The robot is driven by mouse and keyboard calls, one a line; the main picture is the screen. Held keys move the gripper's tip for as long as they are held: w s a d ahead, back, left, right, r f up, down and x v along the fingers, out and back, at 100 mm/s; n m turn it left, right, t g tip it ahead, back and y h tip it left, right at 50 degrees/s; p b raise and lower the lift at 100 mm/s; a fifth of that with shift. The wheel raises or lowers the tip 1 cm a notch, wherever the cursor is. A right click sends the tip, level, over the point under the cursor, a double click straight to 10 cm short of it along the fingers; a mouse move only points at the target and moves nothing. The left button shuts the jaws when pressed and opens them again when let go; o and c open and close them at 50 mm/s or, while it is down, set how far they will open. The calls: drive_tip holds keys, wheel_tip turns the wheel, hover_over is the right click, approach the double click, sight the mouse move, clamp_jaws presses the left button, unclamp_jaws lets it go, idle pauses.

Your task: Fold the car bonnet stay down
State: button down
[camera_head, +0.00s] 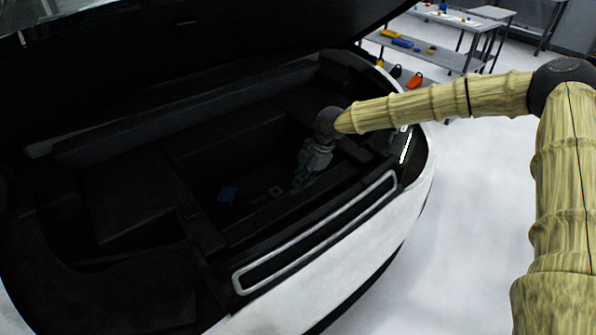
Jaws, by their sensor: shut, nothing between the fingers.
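The white car (395,228) stands with its bonnet (190,45) raised above the dark front bay. My arm reaches in from the right, and my gripper (298,187) points down inside the bay, behind the front panel. The gripper is shut with nothing seen in it. I cannot make out the bonnet stay against the dark bay and bonnet underside. Whether the gripper touches anything below it is too dark to tell.
A light-framed slot (315,232) runs along the car's front edge. Grey workbenches (440,55) with coloured items stand at the back right. The pale floor (480,200) right of the car is clear.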

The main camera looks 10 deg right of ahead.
drive_tip(key=shift+s+f, duration=0.1)
drive_tip(key=shift+f, duration=0.15)
drive_tip(key=shift+s+f, duration=0.1)
idle(0.3)
